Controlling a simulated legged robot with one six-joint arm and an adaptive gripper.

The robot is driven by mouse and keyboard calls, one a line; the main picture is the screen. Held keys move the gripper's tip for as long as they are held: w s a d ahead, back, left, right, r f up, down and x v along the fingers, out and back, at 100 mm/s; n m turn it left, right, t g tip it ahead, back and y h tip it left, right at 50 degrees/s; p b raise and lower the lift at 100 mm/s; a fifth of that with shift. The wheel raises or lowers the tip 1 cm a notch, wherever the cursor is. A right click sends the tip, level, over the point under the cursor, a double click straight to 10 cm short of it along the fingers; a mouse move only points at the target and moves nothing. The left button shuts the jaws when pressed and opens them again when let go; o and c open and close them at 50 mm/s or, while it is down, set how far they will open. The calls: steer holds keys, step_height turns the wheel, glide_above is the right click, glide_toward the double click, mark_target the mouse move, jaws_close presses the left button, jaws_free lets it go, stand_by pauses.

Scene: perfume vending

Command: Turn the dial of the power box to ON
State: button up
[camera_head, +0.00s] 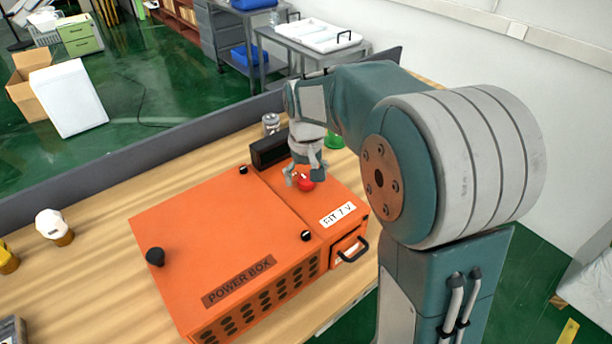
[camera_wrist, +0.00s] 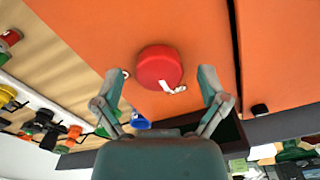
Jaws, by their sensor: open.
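The orange power box (camera_head: 205,225) sits on the wooden table, with its "POWER BOX" label facing the front. Its red round dial (camera_head: 307,184) is on the top at the right part of the box; in the wrist view the red dial (camera_wrist: 160,66) has a white pointer mark at its lower right edge. My gripper (camera_head: 306,180) is right above the dial, pointing down. In the wrist view my gripper (camera_wrist: 165,85) is open, one finger on each side of the dial, apart from it and empty. I cannot tell the exact height of the fingertips over the box.
Black knobs (camera_head: 155,257) stand on the box top. A black block (camera_head: 269,150) and a glass jar (camera_head: 271,124) stand behind the dial. A white-capped bottle (camera_head: 54,226) is at the left on the table (camera_head: 100,290). A grey partition (camera_head: 150,150) runs along the back.

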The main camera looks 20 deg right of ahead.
steer(key=c, duration=1.2)
steer(key=shift+o, duration=0.2)
